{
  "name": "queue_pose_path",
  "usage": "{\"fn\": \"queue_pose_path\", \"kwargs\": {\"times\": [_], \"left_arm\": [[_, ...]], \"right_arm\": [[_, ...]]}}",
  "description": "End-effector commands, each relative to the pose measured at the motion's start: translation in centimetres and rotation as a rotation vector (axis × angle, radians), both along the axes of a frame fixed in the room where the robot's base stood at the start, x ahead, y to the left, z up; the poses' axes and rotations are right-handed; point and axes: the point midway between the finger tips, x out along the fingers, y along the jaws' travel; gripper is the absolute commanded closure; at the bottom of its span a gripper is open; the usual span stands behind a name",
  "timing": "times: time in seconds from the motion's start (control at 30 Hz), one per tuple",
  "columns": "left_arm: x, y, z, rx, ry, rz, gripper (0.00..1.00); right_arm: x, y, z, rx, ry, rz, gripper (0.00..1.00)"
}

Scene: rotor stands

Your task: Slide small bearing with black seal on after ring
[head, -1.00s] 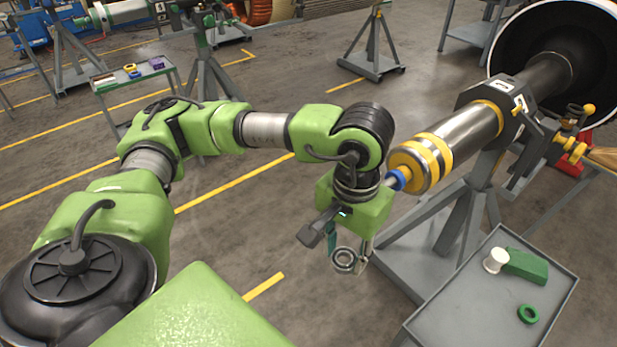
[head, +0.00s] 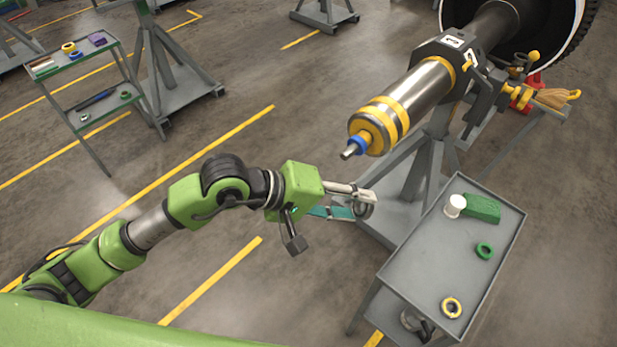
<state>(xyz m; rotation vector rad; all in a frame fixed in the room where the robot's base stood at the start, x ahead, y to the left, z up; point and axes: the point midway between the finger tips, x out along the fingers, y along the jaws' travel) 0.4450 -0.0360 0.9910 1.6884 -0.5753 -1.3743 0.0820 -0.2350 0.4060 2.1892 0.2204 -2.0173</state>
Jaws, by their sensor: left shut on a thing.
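The rotor shaft (head: 428,84) lies on a grey stand, its near end angled down to the left. Yellow bands (head: 386,118) wrap the shaft, and a blue ring (head: 358,145) sits around the thin end, with a bare metal tip (head: 347,154) sticking out past it. My left gripper (head: 359,205) is shut on a small grey bearing (head: 366,209), held below the shaft tip and apart from it. The bearing's seal is too small to make out, and the fingers partly cover it. My right gripper is not in view.
The stand's grey base (head: 385,225) is behind my gripper. Another cart (head: 72,72) stands far left. Floor between is open.

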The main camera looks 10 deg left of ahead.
Motion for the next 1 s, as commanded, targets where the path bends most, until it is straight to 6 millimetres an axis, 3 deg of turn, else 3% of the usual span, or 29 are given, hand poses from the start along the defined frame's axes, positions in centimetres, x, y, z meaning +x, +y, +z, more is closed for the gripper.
{"fn": "queue_pose_path", "kwargs": {"times": [0.23,0.63,0.8,1.0], "left_arm": [[2.0,1.4,1.2,-0.260,-0.115,0.229,0.83],[2.8,7.9,1.0,-0.456,-0.332,0.547,0.83],[2.8,8.6,0.9,-0.471,-0.355,0.578,0.83],[3.6,8.1,1.0,-0.473,-0.357,0.580,0.83]], "right_arm": [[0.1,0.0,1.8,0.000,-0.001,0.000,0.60],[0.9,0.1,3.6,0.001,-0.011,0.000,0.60],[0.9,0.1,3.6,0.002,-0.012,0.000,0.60],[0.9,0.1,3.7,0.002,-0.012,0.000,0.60]]}}
